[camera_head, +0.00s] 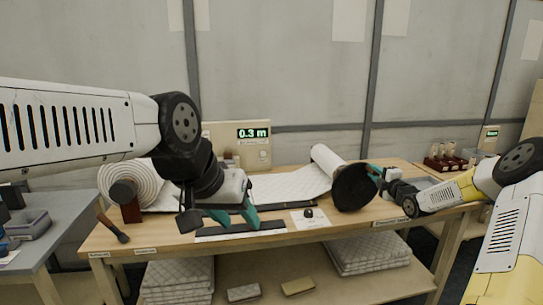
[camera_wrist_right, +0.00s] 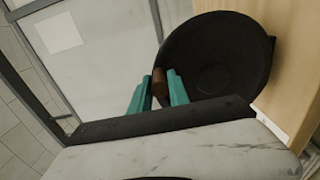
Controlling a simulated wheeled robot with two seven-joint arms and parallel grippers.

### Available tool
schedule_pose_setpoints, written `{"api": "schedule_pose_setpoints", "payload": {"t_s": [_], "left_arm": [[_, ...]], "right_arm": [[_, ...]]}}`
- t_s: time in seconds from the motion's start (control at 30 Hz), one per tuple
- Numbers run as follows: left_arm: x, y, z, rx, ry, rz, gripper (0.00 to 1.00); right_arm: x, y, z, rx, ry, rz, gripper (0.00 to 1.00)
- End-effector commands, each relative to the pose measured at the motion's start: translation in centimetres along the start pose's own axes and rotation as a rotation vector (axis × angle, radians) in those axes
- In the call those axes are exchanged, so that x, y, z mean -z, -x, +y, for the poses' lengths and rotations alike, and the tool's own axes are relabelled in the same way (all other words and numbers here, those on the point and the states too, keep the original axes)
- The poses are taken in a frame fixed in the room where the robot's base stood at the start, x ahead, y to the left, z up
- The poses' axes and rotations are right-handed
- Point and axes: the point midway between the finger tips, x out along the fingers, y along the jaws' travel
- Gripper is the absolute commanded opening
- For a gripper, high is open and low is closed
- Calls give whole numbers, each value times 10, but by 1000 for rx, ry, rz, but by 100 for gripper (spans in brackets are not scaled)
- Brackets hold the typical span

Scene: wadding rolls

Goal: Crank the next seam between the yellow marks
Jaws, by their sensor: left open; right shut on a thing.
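White quilted wadding (camera_head: 297,183) runs across the table from a thick roll (camera_head: 148,178) at the left to a narrower white roll (camera_head: 327,158) at the right. A black crank disc (camera_head: 353,188) stands at the near end of the right roll and fills much of the right wrist view (camera_wrist_right: 215,65). My right gripper (camera_head: 376,172) is shut on the brown crank handle (camera_wrist_right: 159,84) at the disc's rim. My left gripper (camera_head: 236,216) is open, above the dark bars at the table's front, apart from the wadding. I cannot make out the yellow marks or a seam.
A display (camera_head: 252,133) behind the table reads 0.3 m. A dark bar (camera_head: 285,207) lies across the wadding's near side. A hammer-like tool (camera_head: 113,228) lies at the left front. A small card with a black knob (camera_head: 309,214) lies at the front middle. Folded wadding (camera_head: 368,254) lies below.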

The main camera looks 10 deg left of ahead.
Motion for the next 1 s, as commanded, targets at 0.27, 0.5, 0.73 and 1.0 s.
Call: {"api": "schedule_pose_setpoints", "payload": {"t_s": [0.27,0.5,0.73,1.0], "left_arm": [[0,0,0,0,0,0,45],[0,0,0,0,0,0,45],[0,0,0,0,0,0,45],[0,0,0,0,0,0,45]], "right_arm": [[-4,1,-2,3,-1,-1,5],[-7,1,-5,3,-1,-1,5],[-18,1,-11,3,-1,-2,5],[-20,1,-12,4,-1,0,5]]}}
